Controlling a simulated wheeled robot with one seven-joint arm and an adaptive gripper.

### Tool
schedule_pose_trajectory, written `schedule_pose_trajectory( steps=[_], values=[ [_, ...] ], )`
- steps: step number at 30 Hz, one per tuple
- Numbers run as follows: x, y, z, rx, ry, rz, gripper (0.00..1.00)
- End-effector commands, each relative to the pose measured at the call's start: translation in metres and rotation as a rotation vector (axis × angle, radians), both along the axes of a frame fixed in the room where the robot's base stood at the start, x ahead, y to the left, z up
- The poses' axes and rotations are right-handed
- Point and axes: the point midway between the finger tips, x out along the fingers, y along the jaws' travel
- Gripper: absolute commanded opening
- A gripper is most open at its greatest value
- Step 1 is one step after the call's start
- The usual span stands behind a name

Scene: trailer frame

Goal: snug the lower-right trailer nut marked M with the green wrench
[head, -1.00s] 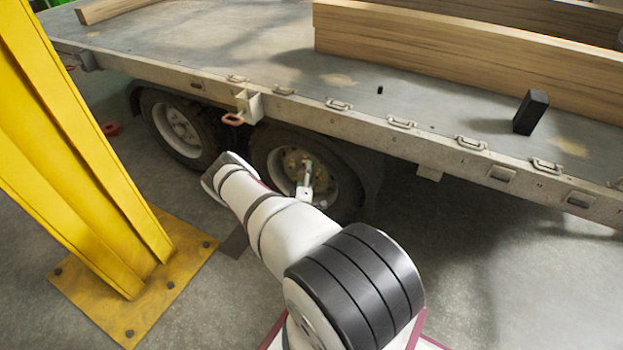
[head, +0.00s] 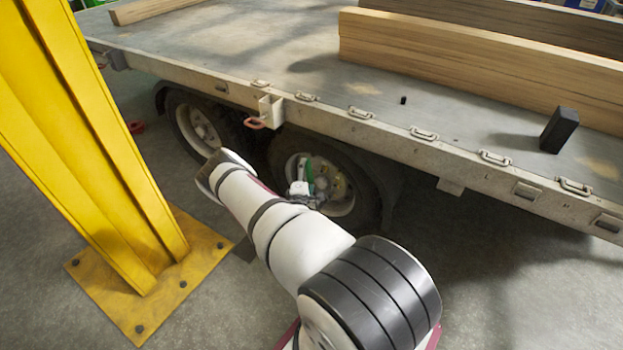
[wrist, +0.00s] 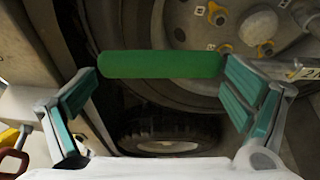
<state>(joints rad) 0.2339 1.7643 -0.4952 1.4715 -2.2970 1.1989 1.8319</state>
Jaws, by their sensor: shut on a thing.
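My gripper (head: 302,189) is in front of the trailer's nearer wheel (head: 345,204). In the wrist view its two teal-padded fingers (wrist: 160,90) stand at either end of the green wrench handle (wrist: 160,64), shut on it. Green also shows by the gripper in the head view (head: 310,172). A pale metal piece with a dark mark (wrist: 304,72) shows beyond the right finger; I cannot tell if it is the wrench's shaft. Yellow wheel nuts (wrist: 265,48) with small white labels sit around the hub (wrist: 258,25). I cannot read an M or see the wrench's jaw clearly.
The trailer bed (head: 250,52) overhangs the wheels. A yellow post (head: 85,150) with a bolted base plate (head: 150,299) stands left of my arm. Floor at the lower right is clear.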

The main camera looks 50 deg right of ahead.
Motion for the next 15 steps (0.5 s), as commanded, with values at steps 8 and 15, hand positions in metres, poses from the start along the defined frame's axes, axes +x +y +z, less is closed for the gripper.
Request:
schedule_pose_trajectory(
  steps=[8,15],
  values=[
    [0.017,0.001,-0.002,-0.009,0.066,0.0,0.45],
    [0.039,0.002,-0.008,-0.017,0.17,0.0,0.45]
  ],
)
